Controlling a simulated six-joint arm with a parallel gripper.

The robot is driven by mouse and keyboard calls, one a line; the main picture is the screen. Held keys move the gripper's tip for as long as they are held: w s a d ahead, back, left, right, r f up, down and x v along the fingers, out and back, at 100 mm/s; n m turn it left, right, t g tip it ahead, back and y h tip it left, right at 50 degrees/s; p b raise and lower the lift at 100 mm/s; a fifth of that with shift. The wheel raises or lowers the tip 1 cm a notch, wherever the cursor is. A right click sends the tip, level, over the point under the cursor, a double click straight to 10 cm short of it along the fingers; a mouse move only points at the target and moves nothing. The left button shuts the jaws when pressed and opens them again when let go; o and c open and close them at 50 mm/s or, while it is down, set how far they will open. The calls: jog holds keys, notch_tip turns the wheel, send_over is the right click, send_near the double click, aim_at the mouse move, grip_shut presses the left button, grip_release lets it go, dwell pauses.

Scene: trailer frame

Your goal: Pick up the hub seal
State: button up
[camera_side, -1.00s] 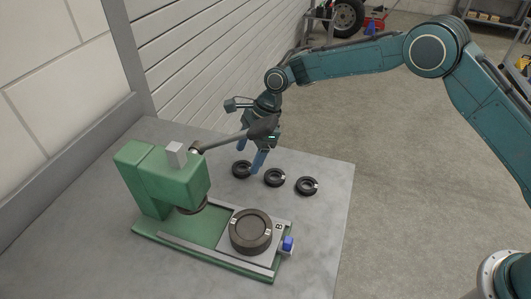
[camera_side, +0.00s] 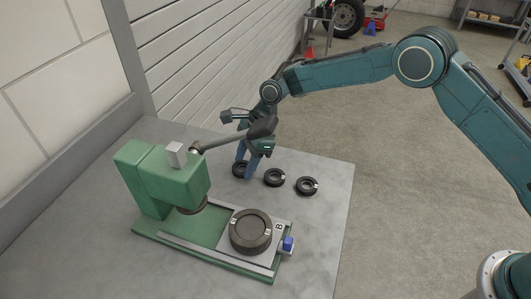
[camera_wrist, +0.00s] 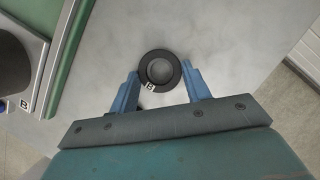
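Three dark ring-shaped seals lie in a row on the grey table: a left one (camera_side: 236,172), a middle one (camera_side: 274,178) and a right one (camera_side: 307,186). My gripper (camera_side: 244,172) is over the left seal, its blue fingers apart and partly hiding it. In the wrist view one seal (camera_wrist: 160,54) with a white "B" tag lies just ahead of and between the open fingertips (camera_wrist: 160,72). The fingers are on either side of it, and nothing is held. Whether the tips are level with the seal is hard to tell.
A green press (camera_side: 135,168) with a grey lever (camera_side: 222,141) stands left of my gripper; the lever passes close to it. On its base a dark round hub (camera_side: 250,226) sits on a plate marked "B", beside a blue knob (camera_side: 288,243). A white wall (camera_side: 190,60) is behind.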

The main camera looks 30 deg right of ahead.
jog(key=shift+c, duration=0.9)
jog(key=shift+r, duration=0.15)
notch_tip(320, 180, up, 10)
dwell(0.6)
jog(key=shift+r, duration=1.05)
